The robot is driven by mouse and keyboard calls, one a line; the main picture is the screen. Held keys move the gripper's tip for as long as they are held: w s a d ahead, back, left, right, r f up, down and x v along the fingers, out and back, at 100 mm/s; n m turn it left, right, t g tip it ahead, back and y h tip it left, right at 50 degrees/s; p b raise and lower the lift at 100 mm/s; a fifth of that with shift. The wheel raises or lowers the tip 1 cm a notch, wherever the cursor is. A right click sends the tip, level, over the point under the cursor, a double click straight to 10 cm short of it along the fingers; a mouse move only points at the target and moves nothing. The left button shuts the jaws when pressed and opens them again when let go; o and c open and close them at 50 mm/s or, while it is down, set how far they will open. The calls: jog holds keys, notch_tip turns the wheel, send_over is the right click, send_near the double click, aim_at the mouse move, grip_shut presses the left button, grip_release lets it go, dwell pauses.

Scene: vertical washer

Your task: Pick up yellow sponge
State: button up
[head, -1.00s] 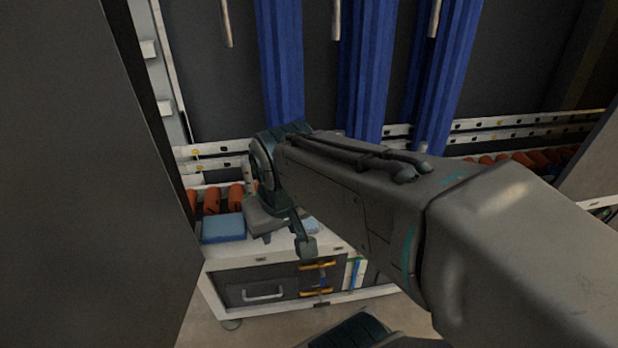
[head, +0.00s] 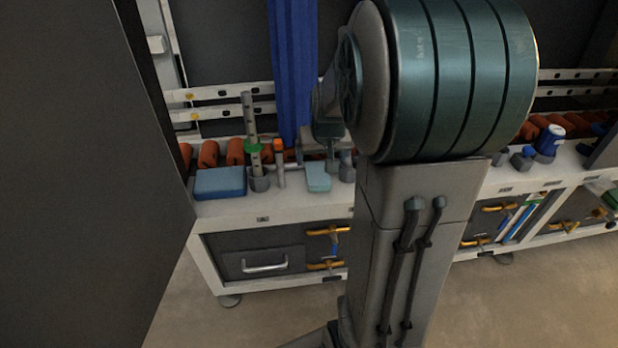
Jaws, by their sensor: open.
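No yellow sponge shows in the head view; it may be hidden behind my arm. A light blue block (head: 317,177) lies on the white workbench (head: 285,207). My gripper (head: 338,160) shows only in part, beyond the large joint of my arm, over the back of the bench and close to the light blue block in the picture. It is open, and I see nothing held in it. My arm hides much of the bench's middle.
A blue box (head: 220,182), a metal post (head: 251,135) in a grey holder and an orange-topped tool (head: 280,160) stand at left. Orange rollers (head: 208,153) line the back. A blue can (head: 549,140) stands at right. A dark panel (head: 90,180) fills the left side.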

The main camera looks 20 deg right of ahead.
notch_tip(320, 180, down, 2)
jog(key=d, duration=0.1)
jog(key=b, duration=0.2)
send_over(319, 177)
jog(key=s, duration=0.3)
jog(key=f, duration=0.6)
jog(key=shift+a+f, duration=0.35)
jog(key=shift+a, duration=0.05)
jog(key=shift+w+b+x, duration=0.2)
jog(key=shift+b+x, duration=0.3)
jog(key=shift+x, duration=1)
jog(key=shift+w+b+x, duration=0.15)
jog(key=shift+b+x, duration=0.35)
jog(key=shift+x, duration=1)
jog(key=shift+r, duration=0.15)
jog(key=c, duration=1.1)
jog(key=shift+c, duration=0.2)
jog(key=shift+r, duration=0.1)
